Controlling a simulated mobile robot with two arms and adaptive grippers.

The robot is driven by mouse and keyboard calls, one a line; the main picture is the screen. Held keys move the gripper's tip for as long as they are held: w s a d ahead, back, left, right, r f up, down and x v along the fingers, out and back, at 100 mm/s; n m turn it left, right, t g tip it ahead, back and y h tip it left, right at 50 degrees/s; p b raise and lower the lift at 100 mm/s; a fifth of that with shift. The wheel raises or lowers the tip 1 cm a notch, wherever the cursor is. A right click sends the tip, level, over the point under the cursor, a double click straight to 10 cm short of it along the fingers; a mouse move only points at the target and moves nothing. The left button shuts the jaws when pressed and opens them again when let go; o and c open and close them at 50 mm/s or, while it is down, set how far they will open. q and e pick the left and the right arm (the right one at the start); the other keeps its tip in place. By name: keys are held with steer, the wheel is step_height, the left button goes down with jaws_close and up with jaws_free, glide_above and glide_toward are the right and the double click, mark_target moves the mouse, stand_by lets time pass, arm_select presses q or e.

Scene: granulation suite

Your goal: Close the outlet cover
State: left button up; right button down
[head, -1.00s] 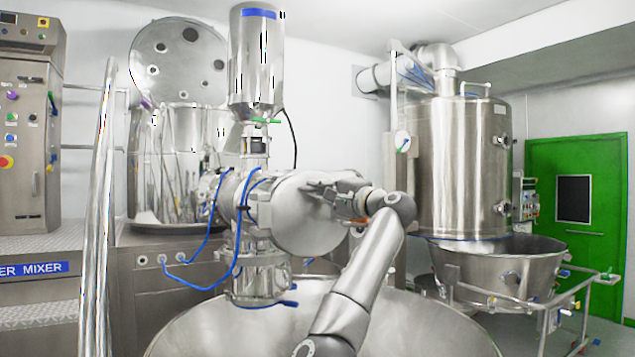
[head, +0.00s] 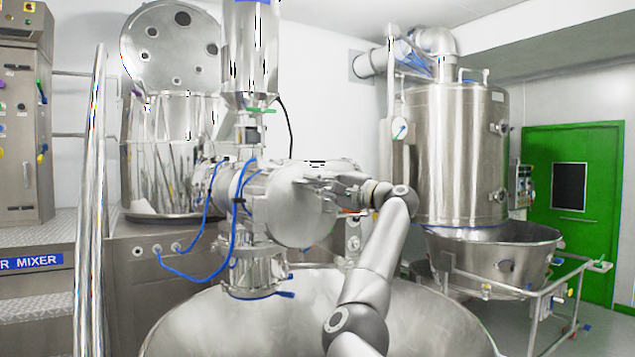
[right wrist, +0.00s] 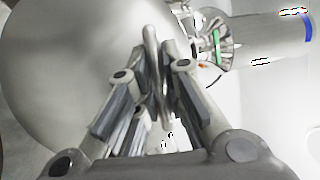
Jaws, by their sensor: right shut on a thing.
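The outlet cover (head: 298,222) is a rounded grey metal lid at the side of the mixer's outlet housing (head: 232,186), in the middle of the head view. It fills the left of the right wrist view (right wrist: 60,75). My right gripper (head: 312,184) reaches it from the right. In the right wrist view its fingers (right wrist: 155,75) are shut on a thin upright bar at the cover's edge, apparently its handle. The fingers hide part of the bar. I cannot tell how wide the gap between cover and housing is. My left gripper is not in view.
A large steel bowl (head: 200,325) lies below the outlet and my right arm. Blue hoses (head: 232,240) hang left of the cover. A steel vessel (head: 455,150) stands at right, above a wheeled bowl (head: 490,250). A vertical rail (head: 92,200) is at left.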

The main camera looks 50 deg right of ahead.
steer(key=c, duration=1.9)
jaws_free()
steer(key=shift+r, duration=0.2)
steer(key=o, duration=0.4)
steer(key=shift+w+d+f, duration=0.1)
steer(key=shift+w+f, duration=0.05)
steer(key=s+f, duration=0.2)
steer(key=s, duration=1)
steer(key=shift+d, duration=0.2)
steer(key=shift+f, duration=0.15)
